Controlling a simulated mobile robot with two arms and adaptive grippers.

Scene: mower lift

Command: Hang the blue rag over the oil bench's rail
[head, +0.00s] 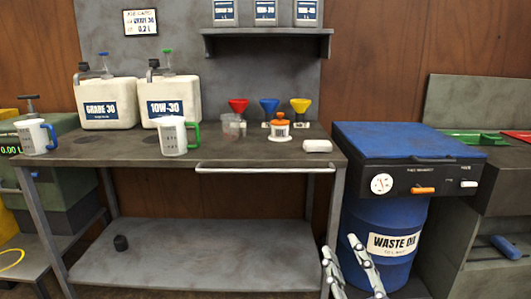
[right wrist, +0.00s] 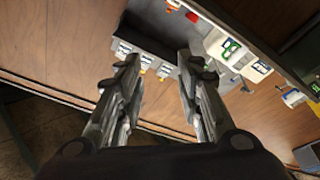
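The oil bench (head: 190,255) is grey, with a pale horizontal rail (head: 265,170) along the right part of its front edge. The rail is bare. No loose cloth is clearly recognisable as the blue rag; a flat blue cover (head: 400,140) lies on top of the waste oil station, and I cannot tell whether it is cloth or a lid. My right gripper (head: 350,262) is low in the head view, between the bench's right leg and the blue drum. Its fingers are apart and empty, as the right wrist view (right wrist: 160,90) also shows. My left gripper is not in view.
The bench top holds two oil jugs (head: 108,103), measuring cups (head: 172,136), coloured funnels (head: 269,107) and a white block (head: 317,146). A waste oil drum (head: 380,225) stands right of the bench. A grey cabinet with a blue handle-like piece (head: 508,247) is far right.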

